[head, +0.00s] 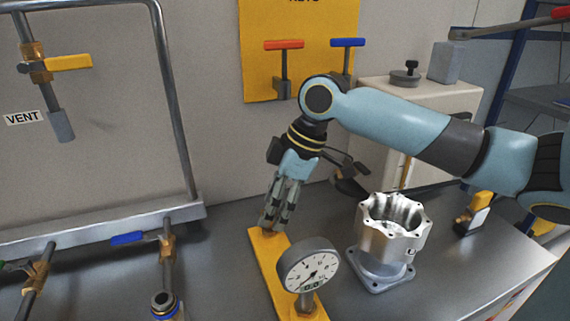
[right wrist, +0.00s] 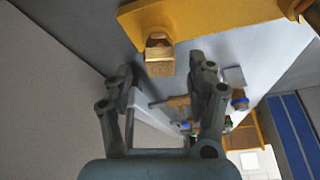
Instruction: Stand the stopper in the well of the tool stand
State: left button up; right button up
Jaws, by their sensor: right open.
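My right gripper (head: 271,220) points down over the far end of the yellow base plate (head: 268,268) that carries a dial gauge (head: 308,266). Its fingers are apart in the right wrist view (right wrist: 165,75), with nothing held between them. There, a brass-coloured blocky piece (right wrist: 159,57) stands at the edge of a yellow part (right wrist: 205,18), just beyond the fingertips. I cannot tell whether this piece is the stopper. No tool stand or well can be identified for certain. My left gripper is not in view.
A silver machined housing (head: 392,240) stands on the grey bench right of the gauge. A dark-topped fitting (head: 163,304) is at front left, near a blue-handled valve (head: 128,239). A yellow key board (head: 258,75) hangs behind. A light cabinet (head: 440,100) stands at the back right.

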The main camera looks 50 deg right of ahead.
jog(key=v, duration=0.9)
dwell(0.5)
